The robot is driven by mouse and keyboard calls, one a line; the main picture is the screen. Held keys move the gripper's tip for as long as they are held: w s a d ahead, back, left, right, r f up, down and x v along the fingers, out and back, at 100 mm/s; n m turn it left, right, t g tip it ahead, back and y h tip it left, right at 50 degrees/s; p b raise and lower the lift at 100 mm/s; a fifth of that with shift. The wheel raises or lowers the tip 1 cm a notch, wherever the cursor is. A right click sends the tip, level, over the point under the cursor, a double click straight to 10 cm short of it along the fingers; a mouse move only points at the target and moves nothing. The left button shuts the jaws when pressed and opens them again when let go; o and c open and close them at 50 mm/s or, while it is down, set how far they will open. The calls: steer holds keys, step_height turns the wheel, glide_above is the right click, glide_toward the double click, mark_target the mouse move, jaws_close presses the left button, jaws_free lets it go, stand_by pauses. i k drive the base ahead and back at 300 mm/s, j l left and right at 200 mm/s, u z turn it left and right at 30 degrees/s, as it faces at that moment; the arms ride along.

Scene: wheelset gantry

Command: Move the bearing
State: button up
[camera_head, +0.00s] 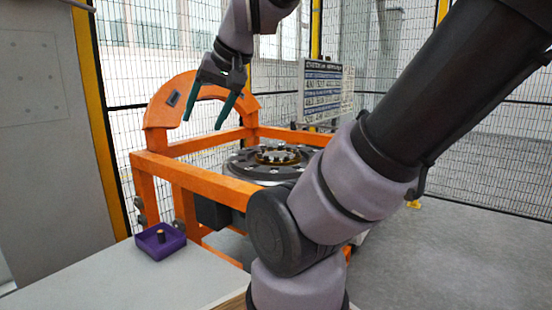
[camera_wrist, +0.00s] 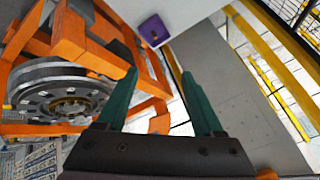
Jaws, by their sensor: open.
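A gold ring with dark rollers, which looks like a bearing (camera_head: 278,156), lies at the centre of a dark round wheel (camera_head: 250,170) inside the orange frame. In the wrist view the wheel (camera_wrist: 30,92) and its gold centre (camera_wrist: 70,106) are at the left. A small brown cylinder (camera_head: 161,236) stands in a purple tray (camera_head: 150,251) on the pale table; I cannot tell whether it is a bearing part. My gripper (camera_head: 203,122) has two green fingers, open and empty, pointing down above the frame's left part. Its fingers (camera_wrist: 160,74) also show apart in the wrist view.
The orange frame (camera_head: 212,186) has raised rails and a curved back arch (camera_head: 160,105). A pale table (camera_head: 90,283) is at the front left, beside a grey cabinet (camera_head: 45,150). Wire fencing and a sign board (camera_head: 322,90) stand behind. Grey floor is clear at right.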

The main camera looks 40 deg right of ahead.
mark_target(271, 157)
steer(key=k+l, duration=0.1)
steer(key=l, duration=0.45)
steer(key=k+l, duration=0.1)
steer(key=l, duration=0.4)
steer(key=k+l, duration=0.1)
steer(key=l, duration=0.45)
steer(key=k+l, duration=0.1)
steer(key=l, duration=0.4)
steer(key=i+l, duration=0.15)
steer(key=l, duration=0.2)
steer(key=i+l, duration=0.15)
steer(key=l, duration=0.25)
steer(key=i+l, duration=0.2)
steer(key=l, duration=0.15)
steer(key=i+l, duration=0.15)
steer(key=l, duration=0.2)
steer(key=i+l, duration=0.25)
steer(key=i, duration=0.15)
